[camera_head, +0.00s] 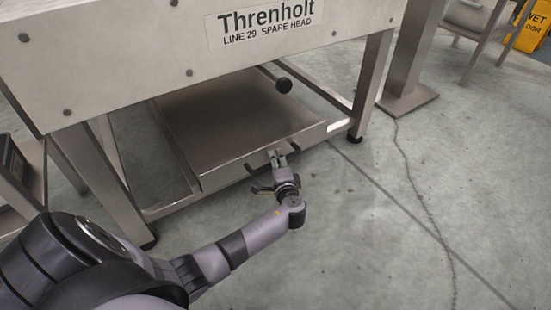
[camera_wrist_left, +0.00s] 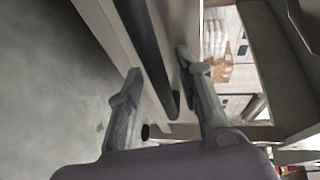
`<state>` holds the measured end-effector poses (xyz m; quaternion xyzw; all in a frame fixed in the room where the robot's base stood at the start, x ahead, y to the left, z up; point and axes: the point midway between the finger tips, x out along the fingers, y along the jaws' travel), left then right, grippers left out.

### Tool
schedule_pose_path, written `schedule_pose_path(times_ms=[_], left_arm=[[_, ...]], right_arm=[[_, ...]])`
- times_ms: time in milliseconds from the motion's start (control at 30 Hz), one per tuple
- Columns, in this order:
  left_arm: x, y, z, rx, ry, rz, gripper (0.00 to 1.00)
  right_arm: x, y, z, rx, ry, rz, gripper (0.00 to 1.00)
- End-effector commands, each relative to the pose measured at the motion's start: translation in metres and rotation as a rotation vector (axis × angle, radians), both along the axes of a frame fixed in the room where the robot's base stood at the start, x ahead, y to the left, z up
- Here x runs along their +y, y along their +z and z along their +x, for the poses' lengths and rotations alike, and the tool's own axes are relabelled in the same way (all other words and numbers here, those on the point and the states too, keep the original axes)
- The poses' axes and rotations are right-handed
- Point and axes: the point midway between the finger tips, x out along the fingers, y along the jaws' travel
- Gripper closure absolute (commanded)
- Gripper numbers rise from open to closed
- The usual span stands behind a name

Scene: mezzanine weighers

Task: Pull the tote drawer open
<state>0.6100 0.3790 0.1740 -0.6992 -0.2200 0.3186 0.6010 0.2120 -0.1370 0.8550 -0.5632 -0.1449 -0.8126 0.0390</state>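The tote drawer (camera_head: 240,115) is a wide, flat steel tray low under the Threnholt machine. Its dark bar handle (camera_head: 252,168) runs along the front face, and my gripper hides the middle of it. My left gripper (camera_head: 277,157) is at the handle, reaching in from the front. In the left wrist view the dark handle bar (camera_wrist_left: 150,58) passes between the two fingers of my left gripper (camera_wrist_left: 158,70). The fingers are apart, with a gap visible beside the bar. I cannot tell whether either finger touches it. My right gripper is in neither view.
Frame legs (camera_head: 372,85) stand on either side. The concrete floor (camera_head: 390,220) in front and right is clear. A yellow wet-floor sign (camera_head: 532,30) stands far right.

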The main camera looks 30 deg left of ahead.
Motion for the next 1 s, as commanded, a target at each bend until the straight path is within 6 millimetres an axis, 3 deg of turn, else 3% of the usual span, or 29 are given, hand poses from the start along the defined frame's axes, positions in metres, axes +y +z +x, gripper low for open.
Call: schedule_pose_path(times_ms=[167, 633, 1000], left_arm=[[-0.0001, 0.0, -0.0001, 0.0, 0.0, 0.0, 0.68], [0.0001, 0.0, 0.0, 0.0, 0.0, 0.0, 0.99], [0.0002, -0.0002, 0.0, 0.001, 0.0, 0.0, 1.0]], right_arm=[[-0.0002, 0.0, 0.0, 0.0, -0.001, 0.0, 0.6], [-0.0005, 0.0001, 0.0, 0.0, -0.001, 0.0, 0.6], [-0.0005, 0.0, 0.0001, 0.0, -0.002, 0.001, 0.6]])
